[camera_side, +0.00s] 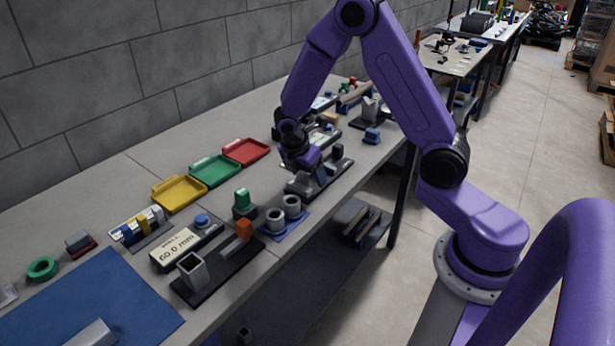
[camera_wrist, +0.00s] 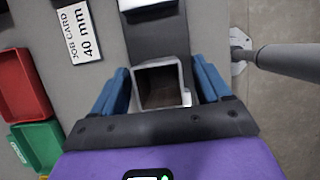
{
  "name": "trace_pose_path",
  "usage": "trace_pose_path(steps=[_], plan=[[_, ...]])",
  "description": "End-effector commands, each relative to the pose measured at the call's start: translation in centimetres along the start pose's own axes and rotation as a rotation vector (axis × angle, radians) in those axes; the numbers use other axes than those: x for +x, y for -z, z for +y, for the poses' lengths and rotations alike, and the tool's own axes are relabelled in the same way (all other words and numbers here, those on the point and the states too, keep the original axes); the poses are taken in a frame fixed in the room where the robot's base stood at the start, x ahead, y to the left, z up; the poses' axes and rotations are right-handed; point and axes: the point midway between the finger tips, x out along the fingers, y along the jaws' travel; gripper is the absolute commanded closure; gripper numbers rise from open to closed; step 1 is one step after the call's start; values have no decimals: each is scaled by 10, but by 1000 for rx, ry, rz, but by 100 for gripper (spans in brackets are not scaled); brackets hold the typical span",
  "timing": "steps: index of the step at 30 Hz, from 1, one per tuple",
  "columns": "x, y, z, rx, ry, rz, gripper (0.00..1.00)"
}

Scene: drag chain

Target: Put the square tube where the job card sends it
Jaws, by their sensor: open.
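A grey square tube (camera_wrist: 160,68) is seen end-on in the wrist view, its hollow open toward the camera. My gripper (camera_wrist: 163,90) is open, with a blue finger on each side of this tube; contact cannot be told. In the side view my gripper (camera_side: 318,170) is low over a dark fixture (camera_side: 300,187), and the tube there is mostly hidden. The job card (camera_wrist: 80,33) reads 40 mm. Yellow (camera_side: 179,194), green (camera_side: 215,171) and red (camera_side: 246,151) trays look empty.
A blue mat (camera_side: 95,305) covers the near left. An orange block (camera_side: 244,228), grey rings (camera_side: 283,212) on a blue plate and a green-topped part (camera_side: 243,202) stand near the front edge. The wall runs behind.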

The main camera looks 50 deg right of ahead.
Motion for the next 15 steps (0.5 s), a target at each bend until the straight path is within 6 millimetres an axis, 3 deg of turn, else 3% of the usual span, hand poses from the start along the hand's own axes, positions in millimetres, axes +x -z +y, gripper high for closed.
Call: trace_pose_path(steps=[3, 9, 11, 15], plan=[[0, 0, 0, 0, 0, 0, 27], [0, 0, 0, 0, 0, 0, 87], [-1, 0, 0, 0, -1, 0, 93], [-1, 0, 0, 0, -1, -1, 93]])
